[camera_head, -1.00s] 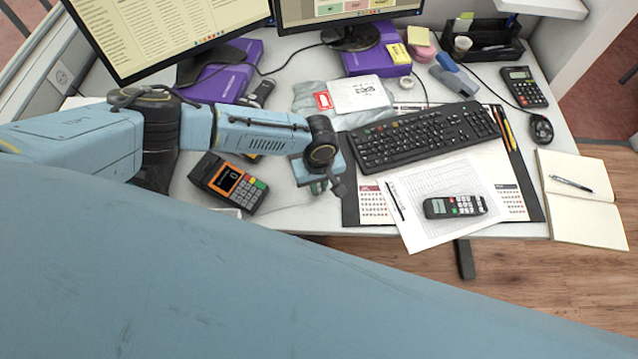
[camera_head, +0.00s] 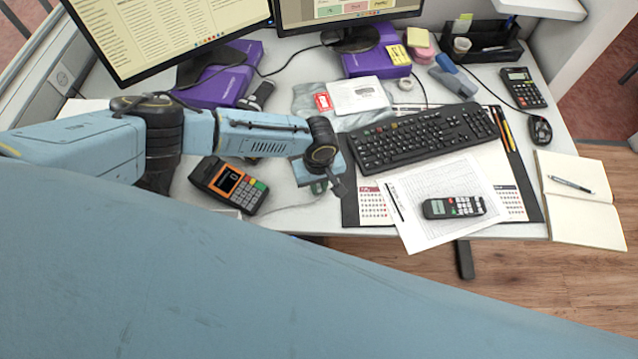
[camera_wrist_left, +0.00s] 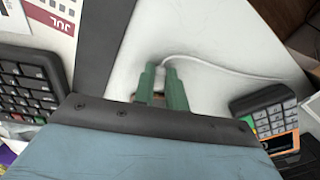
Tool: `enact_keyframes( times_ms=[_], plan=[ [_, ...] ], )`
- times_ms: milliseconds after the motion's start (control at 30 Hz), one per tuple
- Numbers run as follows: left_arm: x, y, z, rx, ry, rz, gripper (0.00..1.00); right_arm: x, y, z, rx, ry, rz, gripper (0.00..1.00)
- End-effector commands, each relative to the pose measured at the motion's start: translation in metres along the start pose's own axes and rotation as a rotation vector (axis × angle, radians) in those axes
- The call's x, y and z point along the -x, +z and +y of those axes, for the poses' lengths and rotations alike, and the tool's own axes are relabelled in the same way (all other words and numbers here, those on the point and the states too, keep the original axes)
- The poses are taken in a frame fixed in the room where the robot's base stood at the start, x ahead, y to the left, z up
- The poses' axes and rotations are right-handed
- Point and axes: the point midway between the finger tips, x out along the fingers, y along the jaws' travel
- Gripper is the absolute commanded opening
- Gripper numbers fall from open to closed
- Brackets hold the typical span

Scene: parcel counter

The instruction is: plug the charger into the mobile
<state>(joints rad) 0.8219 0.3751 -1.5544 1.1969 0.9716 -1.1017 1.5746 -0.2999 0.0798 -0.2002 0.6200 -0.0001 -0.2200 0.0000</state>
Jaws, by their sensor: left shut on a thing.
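A dark handset with a small screen and keypad, which looks like the mobile (camera_head: 453,207), lies on a white sheet at the front right of the desk. My left gripper (camera_head: 319,187) is left of it, low near the desk's front, beside the desk pad's left edge. In the left wrist view, the green fingers (camera_wrist_left: 162,72) are close together at the end of a white cable (camera_wrist_left: 232,71), which looks like the charger's. The plug itself is hidden between the fingers. My right gripper is not in view.
A card terminal (camera_head: 228,185) stands left of my gripper; it also shows in the left wrist view (camera_wrist_left: 265,112). A black keyboard (camera_head: 422,137) lies behind the mobile. An open notebook (camera_head: 583,205) is at the right. The white desk near my left gripper is mostly clear.

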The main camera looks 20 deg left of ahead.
Motion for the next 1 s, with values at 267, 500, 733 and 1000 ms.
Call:
enact_keyframes(
  times_ms=[267,500,733,1000],
  plan=[
    [-0.0001,-0.0035,-0.0007,0.001,0.000,0.000,0.01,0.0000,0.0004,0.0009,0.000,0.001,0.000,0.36],
    [-0.0003,-0.0063,-0.0014,0.001,-0.001,0.000,0.01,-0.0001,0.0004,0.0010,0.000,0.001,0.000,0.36],
    [-0.0003,-0.0080,-0.0018,0.000,-0.001,0.000,0.21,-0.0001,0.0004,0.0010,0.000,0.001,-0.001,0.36],
    [-0.0002,-0.0080,-0.0016,0.000,-0.001,0.000,0.39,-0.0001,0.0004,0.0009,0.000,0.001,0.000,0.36]
  ],
)
